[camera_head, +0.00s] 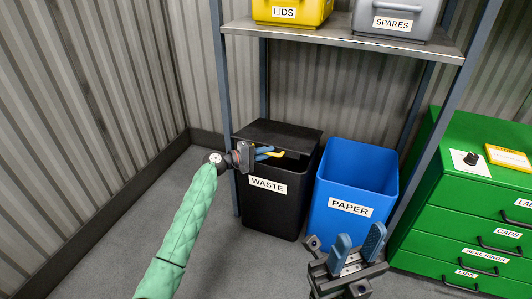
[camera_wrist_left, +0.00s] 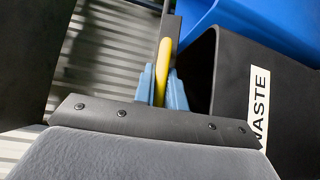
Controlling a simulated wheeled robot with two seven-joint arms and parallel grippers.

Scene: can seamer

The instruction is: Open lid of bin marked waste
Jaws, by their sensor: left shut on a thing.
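The black waste bin (camera_head: 280,207) stands on the floor with a white WASTE label (camera_head: 268,185) on its front. The label also shows at the right of the left wrist view (camera_wrist_left: 259,108). Its black lid (camera_head: 278,132) appears partly raised at the front, with a dark gap above the front rim. A yellow handle (camera_wrist_left: 164,70) on the lid's edge lies between the blue fingers of my left gripper (camera_head: 266,153), which is shut on it. My right gripper (camera_head: 357,247) is open and empty in front of the blue bin.
A blue open-topped PAPER bin (camera_head: 352,188) stands close to the right of the waste bin. A green drawer cabinet (camera_head: 440,220) is further right. A shelf (camera_head: 345,38) with a yellow LIDS bin and a grey SPARES bin hangs above. Floor at the left is clear.

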